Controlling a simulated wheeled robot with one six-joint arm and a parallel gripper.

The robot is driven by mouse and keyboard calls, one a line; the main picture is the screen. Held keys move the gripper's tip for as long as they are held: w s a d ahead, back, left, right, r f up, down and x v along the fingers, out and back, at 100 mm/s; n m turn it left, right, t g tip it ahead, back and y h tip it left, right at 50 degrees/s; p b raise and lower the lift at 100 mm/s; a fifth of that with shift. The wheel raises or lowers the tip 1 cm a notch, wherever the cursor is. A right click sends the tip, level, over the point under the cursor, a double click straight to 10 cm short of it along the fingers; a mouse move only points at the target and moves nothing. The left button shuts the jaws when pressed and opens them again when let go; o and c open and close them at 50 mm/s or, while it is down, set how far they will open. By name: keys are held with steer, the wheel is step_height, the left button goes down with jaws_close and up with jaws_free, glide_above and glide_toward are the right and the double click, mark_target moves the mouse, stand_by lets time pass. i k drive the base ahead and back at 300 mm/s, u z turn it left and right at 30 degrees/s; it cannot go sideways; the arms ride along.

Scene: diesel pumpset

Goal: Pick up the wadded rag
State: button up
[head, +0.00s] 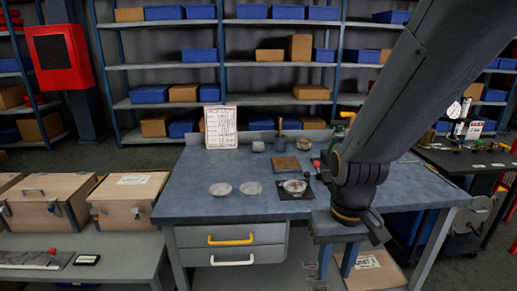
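I cannot pick out the wadded rag with certainty. A small pale lump (258,146) stands at the back of the blue-grey workbench (200,180), too small to identify. A dish (295,187) with something in it sits on a dark square mat near the middle of the bench. My gripper (336,268) hangs in front of the bench's front edge, to the right of the drawers, pointing down. Its two fingers look apart with nothing seen between them. My arm hides part of the bench's right side.
Two pale round dishes (235,189) and a brown square (286,163) lie on the bench. A printed sheet (221,127) stands at its back left. Wooden cases (128,198) stand on a low bench at left. A dark table (470,160) is at right. The bench's front left is clear.

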mark_target(257, 146)
steer(key=u, duration=0.55)
steer(key=i, duration=1.35)
steer(key=z, duration=0.15)
